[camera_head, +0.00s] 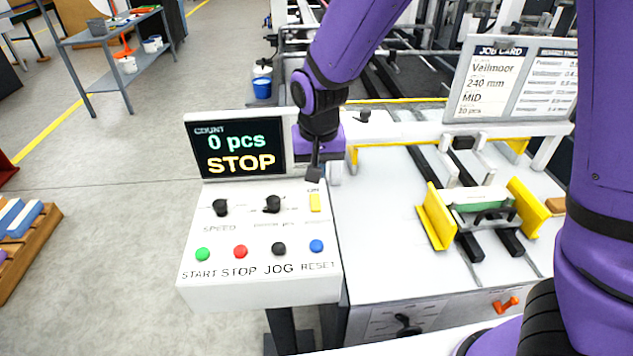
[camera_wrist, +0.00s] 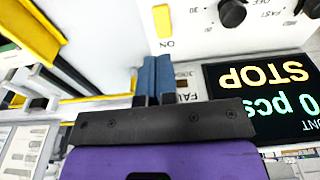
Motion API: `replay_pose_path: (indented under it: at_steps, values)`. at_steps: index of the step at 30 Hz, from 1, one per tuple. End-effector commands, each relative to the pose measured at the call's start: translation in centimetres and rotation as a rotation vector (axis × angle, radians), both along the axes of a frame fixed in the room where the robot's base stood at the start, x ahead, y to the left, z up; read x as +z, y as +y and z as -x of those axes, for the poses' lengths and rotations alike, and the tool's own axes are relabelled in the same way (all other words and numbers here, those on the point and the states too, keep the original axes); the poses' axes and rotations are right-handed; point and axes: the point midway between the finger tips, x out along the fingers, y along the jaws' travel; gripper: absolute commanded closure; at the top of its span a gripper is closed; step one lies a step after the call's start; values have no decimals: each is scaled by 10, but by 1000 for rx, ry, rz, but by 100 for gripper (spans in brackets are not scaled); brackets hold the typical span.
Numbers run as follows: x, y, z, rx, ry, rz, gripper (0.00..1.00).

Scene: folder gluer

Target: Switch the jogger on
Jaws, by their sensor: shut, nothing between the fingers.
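A control panel (camera_head: 262,235) stands in the middle of the head view. A small yellow switch (camera_head: 315,202) sits at its upper right; the tiny lettering above it is not clear. In the wrist view the yellow switch (camera_wrist: 162,20) is at the top, with small lettering near it. My gripper (camera_head: 313,176) hangs just above and behind this switch, at the right edge of the display. In the wrist view its blue fingers (camera_wrist: 154,75) are together, empty, and point toward the switch with a gap between. Which way the switch is set cannot be told.
Two black knobs (camera_head: 221,207) and (camera_head: 272,204) sit left of the switch. Below are green START (camera_head: 202,254), red STOP (camera_head: 240,251), black JOG (camera_head: 279,249) and blue RESET (camera_head: 316,246) buttons. The display (camera_head: 238,148) reads 0 pcs, STOP. Yellow guides (camera_head: 436,216) stand to the right.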

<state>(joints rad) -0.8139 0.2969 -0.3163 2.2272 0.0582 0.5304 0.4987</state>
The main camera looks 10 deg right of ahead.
Motion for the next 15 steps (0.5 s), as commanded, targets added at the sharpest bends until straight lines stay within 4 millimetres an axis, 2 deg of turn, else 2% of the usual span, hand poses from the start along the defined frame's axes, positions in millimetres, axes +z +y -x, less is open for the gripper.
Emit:
replay_pose_path:
  at_steps: [1,6,15]
  values:
    - [10,1,1,0,-2,-3,100]
    - [32,1,4,0,-2,-3,100]
    - [42,1,5,0,0,0,100]
